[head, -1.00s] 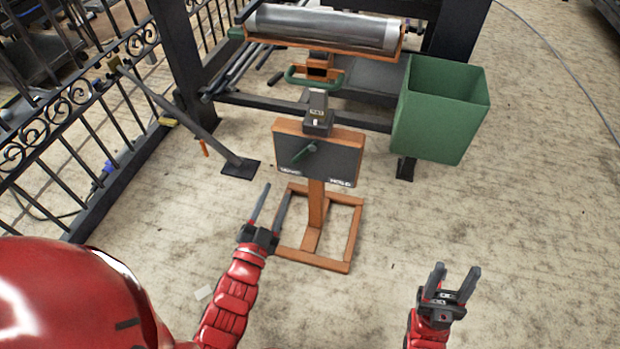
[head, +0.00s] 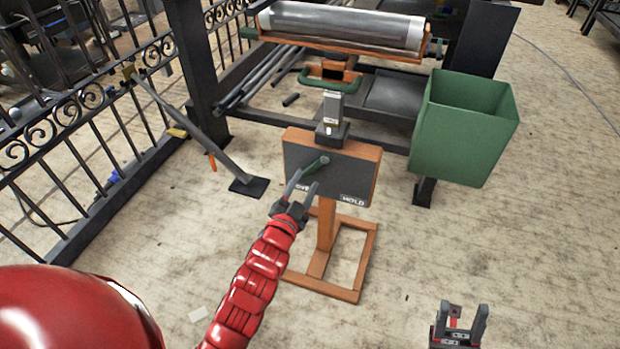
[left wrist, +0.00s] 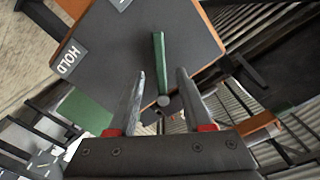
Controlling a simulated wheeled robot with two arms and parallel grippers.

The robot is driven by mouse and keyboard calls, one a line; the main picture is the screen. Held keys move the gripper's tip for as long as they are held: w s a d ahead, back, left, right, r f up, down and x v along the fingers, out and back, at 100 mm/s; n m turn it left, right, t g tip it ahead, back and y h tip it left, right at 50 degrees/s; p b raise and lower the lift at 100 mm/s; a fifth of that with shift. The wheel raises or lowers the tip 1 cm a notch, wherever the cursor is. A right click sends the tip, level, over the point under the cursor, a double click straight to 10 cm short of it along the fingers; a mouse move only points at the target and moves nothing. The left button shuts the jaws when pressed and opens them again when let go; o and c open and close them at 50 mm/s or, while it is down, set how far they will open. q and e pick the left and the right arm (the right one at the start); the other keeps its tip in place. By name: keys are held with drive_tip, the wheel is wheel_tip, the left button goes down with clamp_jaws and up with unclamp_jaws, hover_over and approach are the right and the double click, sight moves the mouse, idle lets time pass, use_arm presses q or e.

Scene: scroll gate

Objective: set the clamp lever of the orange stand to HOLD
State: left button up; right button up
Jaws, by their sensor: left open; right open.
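The orange stand (head: 325,235) carries a dark panel (head: 345,175) with an orange rim. A left label is partly hidden by my finger. My left gripper (head: 302,182) is open just in front of the panel, at the lever. In the left wrist view, the lever (left wrist: 159,60) shows between the two open fingertips (left wrist: 161,74); contact cannot be told. The HOLD label (left wrist: 70,57) is at upper left there. My right gripper (head: 462,318) is open and empty at lower right.
A green bin (head: 462,130) stands right of the panel. A metal roller (head: 340,25) on a dark frame is behind the stand. A black fence (head: 60,120) and a slanted brace (head: 195,135) are on the left.

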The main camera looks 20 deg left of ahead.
sight(311, 170)
use_arm(q)
drive_tip(key=shift+w+d+b, duration=0.1)
drive_tip(key=shift+w+b, duration=0.55)
drive_tip(key=shift+w, duration=1.55)
clamp_jaws()
